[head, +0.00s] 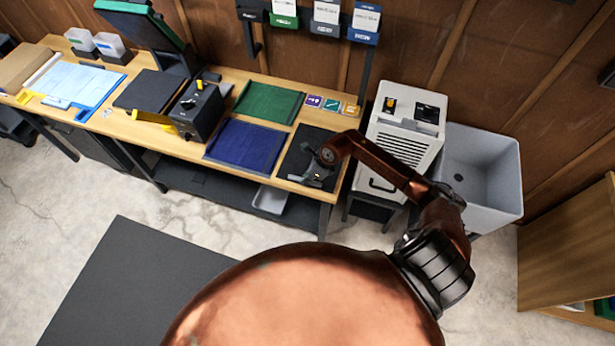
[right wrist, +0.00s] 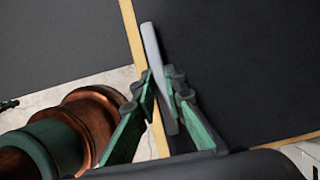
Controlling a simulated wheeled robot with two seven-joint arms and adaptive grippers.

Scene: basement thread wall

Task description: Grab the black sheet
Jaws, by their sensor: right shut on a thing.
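The black sheet (head: 298,156) lies flat at the right end of the wooden workbench, right of the blue sheet (head: 242,146). My right gripper (head: 318,178) is at the sheet's front edge. In the right wrist view the black sheet (right wrist: 245,65) fills the right side, with a grey strip (right wrist: 153,50) along its edge. The green fingers of my right gripper (right wrist: 163,82) stand on both sides of this strip and are shut on it. In the head view my arm covers part of the sheet's right side. My left gripper is not in view.
A green sheet (head: 268,102) lies behind the blue one. Small coloured tiles (head: 332,104) sit behind the black sheet. A black box (head: 197,110) stands further left. A white machine (head: 403,135) and a grey sink (head: 484,165) stand right of the bench. A dark mat (head: 135,285) covers the floor in front.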

